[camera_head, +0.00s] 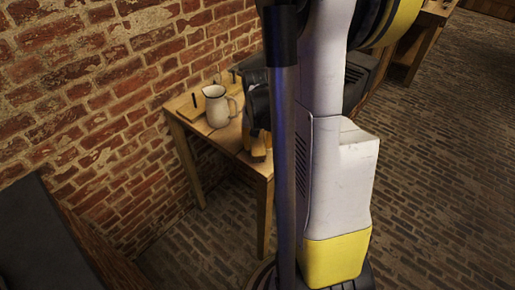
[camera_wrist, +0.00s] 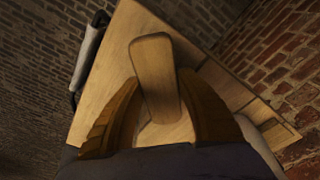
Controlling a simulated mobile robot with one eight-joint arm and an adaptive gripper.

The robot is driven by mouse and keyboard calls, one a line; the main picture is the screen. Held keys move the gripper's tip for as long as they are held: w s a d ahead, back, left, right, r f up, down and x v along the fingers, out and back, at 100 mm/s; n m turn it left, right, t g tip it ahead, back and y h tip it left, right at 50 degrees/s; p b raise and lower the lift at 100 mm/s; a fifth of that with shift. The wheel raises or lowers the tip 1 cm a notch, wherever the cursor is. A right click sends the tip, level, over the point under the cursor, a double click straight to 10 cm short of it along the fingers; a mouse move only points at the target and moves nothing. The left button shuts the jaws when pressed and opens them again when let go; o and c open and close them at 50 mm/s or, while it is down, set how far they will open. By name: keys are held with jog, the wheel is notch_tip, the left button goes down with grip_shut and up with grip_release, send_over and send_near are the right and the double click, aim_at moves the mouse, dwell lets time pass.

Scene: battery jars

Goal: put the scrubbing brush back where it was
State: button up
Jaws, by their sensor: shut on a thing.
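The scrubbing brush (camera_wrist: 154,65) shows in the wrist view as a pale wooden block with a rounded end. My gripper (camera_wrist: 158,88) is shut on it, with one brown-yellow finger on each side. The brush is over the wooden table (camera_wrist: 107,67); I cannot tell whether it touches the top. Its bristles are hidden. In the head view the table (camera_head: 184,133) stands against the brick wall, and my gripper (camera_head: 257,150) is at its right part, mostly hidden behind my own arm and column. The brush cannot be made out there.
A cream jug (camera_head: 216,106) stands on the table left of my gripper. Behind it is a wooden board (camera_head: 186,109) with dark upright pegs. The brick wall (camera_head: 95,90) closes off the back. Another wooden table (camera_head: 425,40) stands at the far right. The brick floor at right is clear.

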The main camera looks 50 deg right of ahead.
aim_at(258, 145)
jog(key=shift+f, duration=0.3)
jog(key=shift+f, duration=0.1)
jog(key=shift+f, duration=0.2)
jog(key=o, duration=1.3)
jog(key=shift+r, duration=0.1)
notch_tip(258, 145, up, 12)
jog(key=s+a+p, duration=0.1)
jog(key=p, duration=0.4)
jog(key=s+a+r+n+t, duration=0.1)
jog(key=a+r+n+t, duration=0.1)
jog(key=a, duration=0.6)
jog(key=s+a+r+n+t, duration=0.2)
jog(key=a+r+n, duration=0.1)
jog(key=a, duration=0.5)
jog(key=s+a+r+n+t+y, duration=0.1)
jog(key=a+r+n+t, duration=0.1)
jog(key=a+r, duration=0.3)
jog(key=a+n, duration=0.1)
jog(key=a, duration=0.2)
jog(key=shift+s+a, duration=0.2)
